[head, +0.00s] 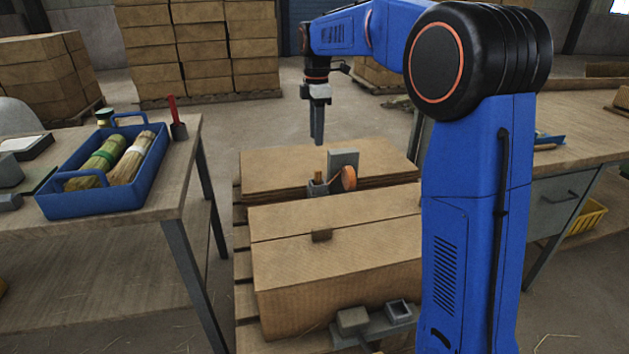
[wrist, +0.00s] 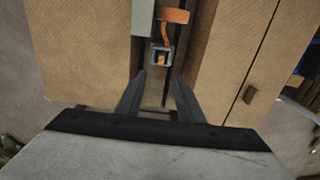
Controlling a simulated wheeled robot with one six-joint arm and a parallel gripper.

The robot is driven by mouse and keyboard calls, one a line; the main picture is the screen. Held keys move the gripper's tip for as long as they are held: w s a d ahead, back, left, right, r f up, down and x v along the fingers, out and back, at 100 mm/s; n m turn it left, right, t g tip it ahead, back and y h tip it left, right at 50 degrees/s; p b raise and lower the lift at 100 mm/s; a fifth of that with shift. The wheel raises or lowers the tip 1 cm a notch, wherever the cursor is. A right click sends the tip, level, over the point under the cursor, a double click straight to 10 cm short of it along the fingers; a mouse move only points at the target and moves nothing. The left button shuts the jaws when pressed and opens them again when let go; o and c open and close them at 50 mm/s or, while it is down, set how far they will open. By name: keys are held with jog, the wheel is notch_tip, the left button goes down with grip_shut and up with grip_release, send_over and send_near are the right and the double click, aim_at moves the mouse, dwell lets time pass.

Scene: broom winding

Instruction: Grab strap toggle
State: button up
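In the wrist view the toggle (wrist: 161,58) sits inside the holder's square opening (wrist: 152,53), ahead of my fingertips. My gripper (head: 317,142) points down above and apart from the holder. In the wrist view its two fingers (wrist: 158,88) are spread with nothing between them.
The strap's orange roll (head: 349,178) is beside an upright grey block (head: 343,160). A closed carton (head: 335,270) with a brown tab (head: 321,235) lies in front. A blue tray (head: 110,203) is on the left table.

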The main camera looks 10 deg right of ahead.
send_over(318, 170)
jog(key=f, duration=0.8)
jog(key=shift+a+f, duration=0.15)
jog(key=shift+a, duration=0.05)
jog(key=shift+d+f, duration=0.2)
jog(key=shift+f, duration=2.75)
jog(key=shift+c, duration=0.6)
grip_shut()
